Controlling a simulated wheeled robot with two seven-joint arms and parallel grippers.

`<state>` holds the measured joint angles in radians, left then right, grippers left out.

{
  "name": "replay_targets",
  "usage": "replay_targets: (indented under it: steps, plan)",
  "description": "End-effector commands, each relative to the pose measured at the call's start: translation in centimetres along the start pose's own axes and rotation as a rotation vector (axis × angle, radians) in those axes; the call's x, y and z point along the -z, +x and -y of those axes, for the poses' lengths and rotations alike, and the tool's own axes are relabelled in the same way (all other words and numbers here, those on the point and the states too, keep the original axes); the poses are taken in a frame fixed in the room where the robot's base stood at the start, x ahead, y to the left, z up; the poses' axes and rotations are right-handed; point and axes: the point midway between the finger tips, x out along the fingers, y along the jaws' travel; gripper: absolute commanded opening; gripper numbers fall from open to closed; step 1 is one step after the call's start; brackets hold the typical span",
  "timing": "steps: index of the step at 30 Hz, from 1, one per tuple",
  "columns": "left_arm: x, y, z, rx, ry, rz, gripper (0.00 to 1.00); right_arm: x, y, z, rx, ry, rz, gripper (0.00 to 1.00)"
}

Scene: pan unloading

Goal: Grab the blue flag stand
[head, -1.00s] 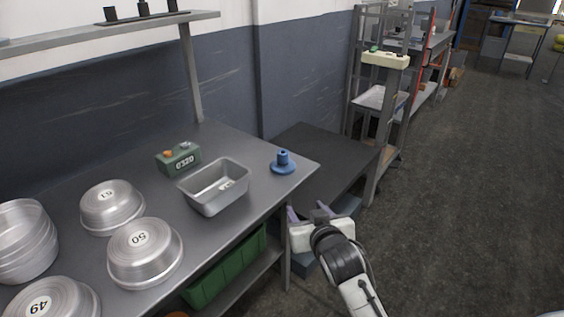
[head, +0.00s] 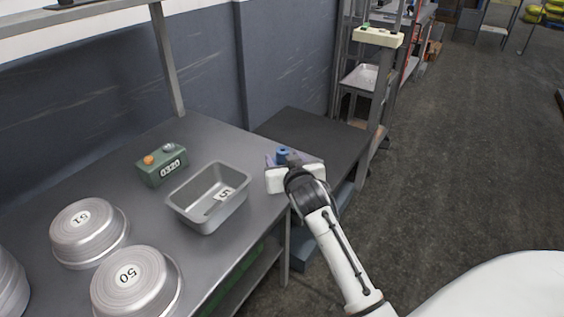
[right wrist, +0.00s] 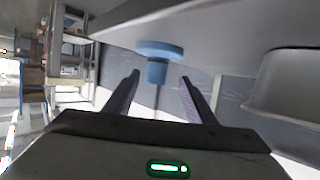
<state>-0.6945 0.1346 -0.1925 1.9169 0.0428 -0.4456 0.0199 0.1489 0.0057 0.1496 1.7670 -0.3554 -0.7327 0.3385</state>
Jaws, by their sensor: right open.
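The blue flag stand (head: 283,152) is at the right end of the grey metal table, mostly hidden behind my right gripper in the head view. In the right wrist view the stand (right wrist: 157,64) shows its round base and short post, on the table surface, between and beyond the fingertips. My right gripper (right wrist: 158,84) is open, with one finger on each side of the post and a gap to it. It also shows in the head view (head: 294,160) at the table's right edge. My left gripper is not in view.
A silver loaf pan (head: 210,197) stands left of the stand. Round pans (head: 137,287) are at the left. A lower dark table (head: 315,140) adjoins at the right; the floor beyond is open.

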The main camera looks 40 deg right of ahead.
Motion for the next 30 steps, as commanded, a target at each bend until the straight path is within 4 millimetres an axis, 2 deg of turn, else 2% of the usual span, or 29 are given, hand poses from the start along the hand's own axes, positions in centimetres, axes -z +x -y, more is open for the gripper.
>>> replay_targets:
  steps: [9, 19, 20, 27, 28, 30]
  plan:
    - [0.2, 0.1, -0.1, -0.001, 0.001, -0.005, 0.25, 0.0, 4.2, -0.7, -0.001, 0.000, 0.000, 0.51]
    - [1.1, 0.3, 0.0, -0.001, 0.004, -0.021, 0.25, 0.0, 4.8, -0.7, 0.000, 0.000, -0.001, 0.51]
    - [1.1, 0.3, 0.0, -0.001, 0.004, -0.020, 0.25, 0.0, 4.8, -0.7, 0.000, 0.000, -0.001, 0.47]
    - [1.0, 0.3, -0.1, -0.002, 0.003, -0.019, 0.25, 0.0, 4.8, -0.7, 0.000, 0.000, 0.000, 0.07]
    - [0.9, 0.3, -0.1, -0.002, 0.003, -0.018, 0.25, 0.0, 4.8, -0.7, 0.000, 0.000, 0.000, 0.03]
    - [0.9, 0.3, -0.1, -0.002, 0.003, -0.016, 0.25, 0.1, 4.8, -0.7, 0.000, 0.000, -0.002, 0.03]
